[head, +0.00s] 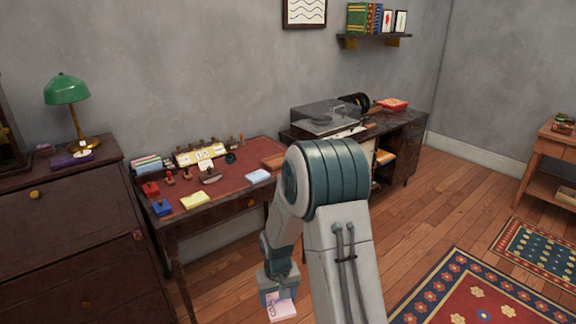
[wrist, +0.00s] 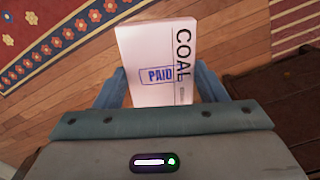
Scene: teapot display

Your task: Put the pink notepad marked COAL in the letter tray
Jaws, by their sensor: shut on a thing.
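My gripper (head: 278,297) is shut on the pink notepad (head: 283,311), low in front of the desk and over the floor. In the wrist view the notepad (wrist: 157,50) is pale pink, with COAL in black letters along one edge and a blue PAID stamp. My gripper's fingers (wrist: 160,88) clasp its two sides. I cannot pick out the letter tray for certain; a flat reddish-brown item (head: 273,160) lies at the desk's right end, too small to tell what it is.
The desk (head: 228,185) holds a yellow pad (head: 195,201), a pale blue pad (head: 258,176), a blue ink pad (head: 162,208), a red one (head: 150,188) and several stamps.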

